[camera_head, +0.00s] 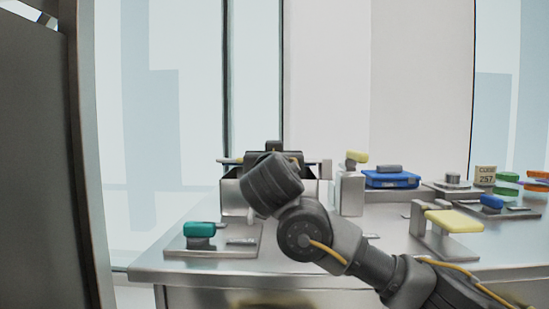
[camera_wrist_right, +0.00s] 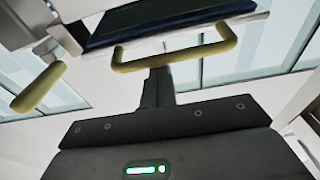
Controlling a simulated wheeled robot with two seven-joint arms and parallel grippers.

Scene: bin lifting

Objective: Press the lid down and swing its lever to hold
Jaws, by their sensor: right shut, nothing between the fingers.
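In the head view a metal bin (camera_head: 229,192) stands on the bench, with a dark top part, partly hidden by my right arm. A yellow-tipped lever (camera_head: 357,157) stands on a pale block just right of the bin. In the right wrist view a yellow bar handle (camera_wrist_right: 180,54) hangs below a dark blue and pale panel (camera_wrist_right: 160,20). A second yellow grip (camera_wrist_right: 40,88) is at the left. My right gripper (camera_wrist_right: 157,75) is shut and empty, its tips close to the bar handle; contact cannot be told. My left gripper is not in view.
A teal-knobbed plate (camera_head: 200,229) lies at the bench's front left. A blue case (camera_head: 390,179) is behind on the right. A yellow-topped stand (camera_head: 453,221) and a blue-knobbed plate (camera_head: 492,203) are further right. A dark panel (camera_head: 35,150) fills the left edge.

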